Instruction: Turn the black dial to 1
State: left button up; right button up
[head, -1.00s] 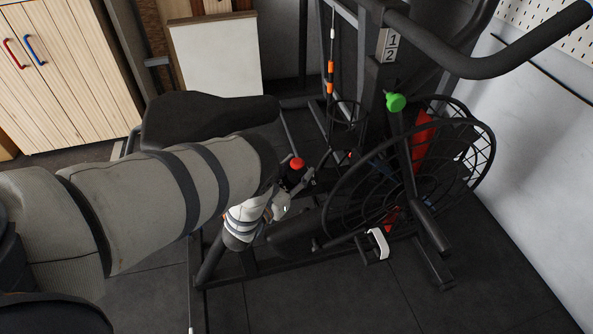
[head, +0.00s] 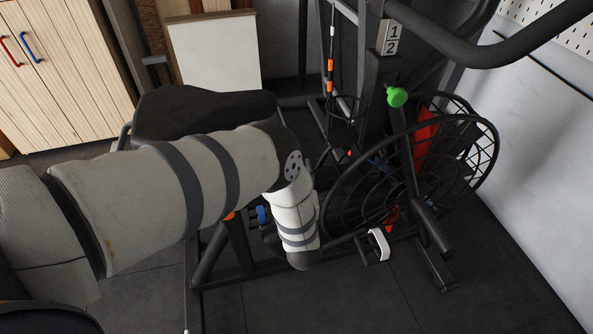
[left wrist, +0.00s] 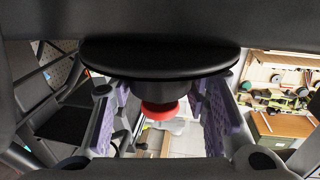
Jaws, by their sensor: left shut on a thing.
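In the left wrist view, the two purple-padded fingers of my left gripper (left wrist: 160,122) stand on either side of a dark, rounded piece with a red end (left wrist: 160,110). I take the dark piece (left wrist: 160,66) for the black dial, and the gripper is shut on it; the exact contact is hard to see. In the head view, my left arm covers this spot, so the dial and the fingers are hidden there. A plate with the numbers 1 and 2 (head: 390,37) is on the machine's upright. My right gripper is out of view.
An exercise bike with a caged wheel (head: 370,185), black seat (head: 205,112), green knob (head: 397,96) and thick handlebar (head: 480,55) surrounds my arm. A white pedal (head: 378,244) sticks out low. A wooden cabinet (head: 75,60) stands at left. Front floor is clear.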

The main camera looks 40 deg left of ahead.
pick_arm(q)
jog(key=n+g+y+b, duration=0.1)
jog(key=g, duration=0.1)
jog(key=n+g+y+b, duration=0.1)
jog(key=n+g+y, duration=0.1)
jog(key=shift+f+n+y+b, duration=0.3)
jog(key=shift+f, duration=0.1)
jog(key=shift+d+r+n+g+y+b, duration=0.1)
jog(key=shift+n+g+y+b, duration=0.7)
jog(key=shift+g, duration=0.4)
jog(key=shift+r+n+g+b, duration=0.15)
jog(key=shift+n+g+b, duration=0.5)
jog(key=shift+g, duration=0.25)
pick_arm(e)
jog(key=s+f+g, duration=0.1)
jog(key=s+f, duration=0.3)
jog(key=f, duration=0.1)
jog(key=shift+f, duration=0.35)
pick_arm(q)
jog(key=shift+y, duration=0.3)
jog(key=shift+r, duration=0.1)
jog(key=o, duration=1.2)
jog(key=v, duration=1.2)
jog(key=shift+r, duration=0.1)
